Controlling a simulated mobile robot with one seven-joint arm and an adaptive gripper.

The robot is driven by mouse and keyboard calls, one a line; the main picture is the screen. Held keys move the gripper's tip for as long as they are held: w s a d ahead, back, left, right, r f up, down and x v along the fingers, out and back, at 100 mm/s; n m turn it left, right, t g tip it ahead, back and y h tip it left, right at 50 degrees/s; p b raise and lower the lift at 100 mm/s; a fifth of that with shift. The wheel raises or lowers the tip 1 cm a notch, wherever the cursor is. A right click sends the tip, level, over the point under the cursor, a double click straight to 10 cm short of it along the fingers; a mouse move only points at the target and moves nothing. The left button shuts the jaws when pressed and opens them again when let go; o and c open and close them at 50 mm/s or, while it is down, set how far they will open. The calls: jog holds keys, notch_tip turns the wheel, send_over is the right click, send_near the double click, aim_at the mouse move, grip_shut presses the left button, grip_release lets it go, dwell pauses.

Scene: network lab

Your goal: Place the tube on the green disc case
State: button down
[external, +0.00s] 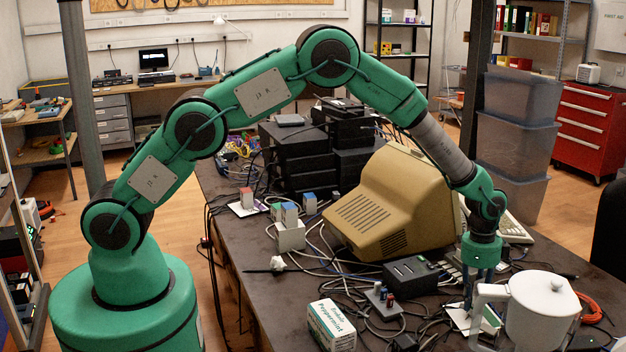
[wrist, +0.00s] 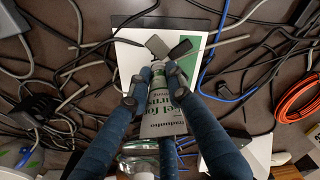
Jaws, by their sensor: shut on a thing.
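A pale tube (wrist: 160,118) with dark green lettering is held between the fingers of my gripper (wrist: 153,88) in the wrist view. The fingers are shut on its sides. The disc case (wrist: 194,55), white with a green part, lies flat on the table beyond the fingertips, and the tube partly covers it. I cannot tell whether the tube touches the case. In the external view my gripper (external: 480,292) points down near the table, just left of the white jug. The case's white edge (external: 459,317) shows below it; the tube is mostly hidden there.
The white jug (external: 541,312) stands close on the right. Loose cables (wrist: 55,75) surround the case. A black box (external: 411,274), a beige monitor (external: 392,205) and a peppermint box (external: 331,325) crowd the table. An orange cable coil (wrist: 297,102) lies right.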

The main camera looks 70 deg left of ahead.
jog(key=shift+f, duration=0.15)
jog(key=c, duration=1.6)
grip_release()
jog(key=r+p, duration=0.1)
jog(key=r, duration=0.7)
jog(key=a+r+p, duration=0.1)
jog(key=r, duration=0.3)
jog(key=shift+s+r+p, duration=0.15)
jog(key=shift+p, duration=0.15)
jog(key=shift+r, duration=0.1)
